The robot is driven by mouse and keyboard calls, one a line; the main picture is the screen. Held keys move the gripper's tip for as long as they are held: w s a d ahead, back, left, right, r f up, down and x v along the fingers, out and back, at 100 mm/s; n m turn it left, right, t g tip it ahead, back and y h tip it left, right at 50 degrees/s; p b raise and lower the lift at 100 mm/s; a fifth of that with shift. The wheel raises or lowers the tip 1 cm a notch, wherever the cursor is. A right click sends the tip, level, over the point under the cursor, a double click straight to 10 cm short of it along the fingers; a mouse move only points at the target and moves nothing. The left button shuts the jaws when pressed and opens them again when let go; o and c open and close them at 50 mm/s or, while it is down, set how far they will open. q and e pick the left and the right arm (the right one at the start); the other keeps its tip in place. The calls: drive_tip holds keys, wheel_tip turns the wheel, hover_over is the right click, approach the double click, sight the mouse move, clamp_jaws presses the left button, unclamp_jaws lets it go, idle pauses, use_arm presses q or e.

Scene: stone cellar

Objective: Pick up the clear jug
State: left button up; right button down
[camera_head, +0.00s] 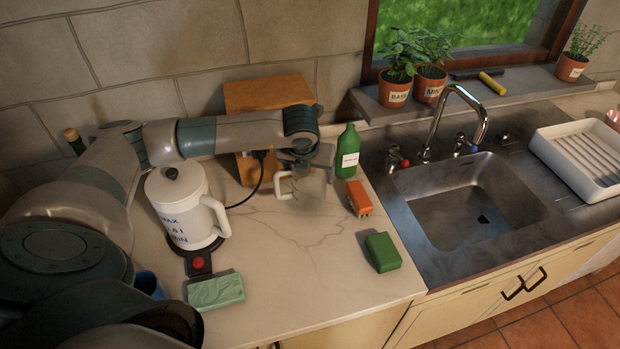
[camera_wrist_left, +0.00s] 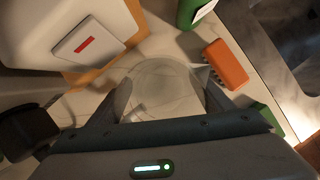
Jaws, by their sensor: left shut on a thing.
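The clear jug (camera_head: 311,192) stands upright over the counter in front of the wooden board, its pale handle to the left. It is see-through, so its outline is faint, and I cannot tell whether its base touches the counter. My left gripper (camera_head: 304,168) reaches it from above and is shut on it. In the left wrist view the jug's round rim (camera_wrist_left: 165,78) lies between the two fingers of my left gripper (camera_wrist_left: 165,101). My right gripper is not in view.
A white kettle (camera_head: 184,207) stands left of the jug. A green bottle (camera_head: 347,155), an orange brush (camera_head: 359,198) and a dark green block (camera_head: 382,252) are to its right. A pale green sponge (camera_head: 215,291) lies in front. The counter's front middle (camera_head: 315,285) is clear; the sink (camera_head: 470,205) is right.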

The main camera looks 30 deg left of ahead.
use_arm(q)
drive_tip(key=w+d+r, duration=0.4)
drive_tip(key=d+r, duration=0.4)
drive_tip(key=d, duration=0.2)
drive_tip(key=shift+w+d+r, duration=0.15)
drive_tip(key=shift+w+d, duration=0.15)
drive_tip(key=shift+d, duration=0.1)
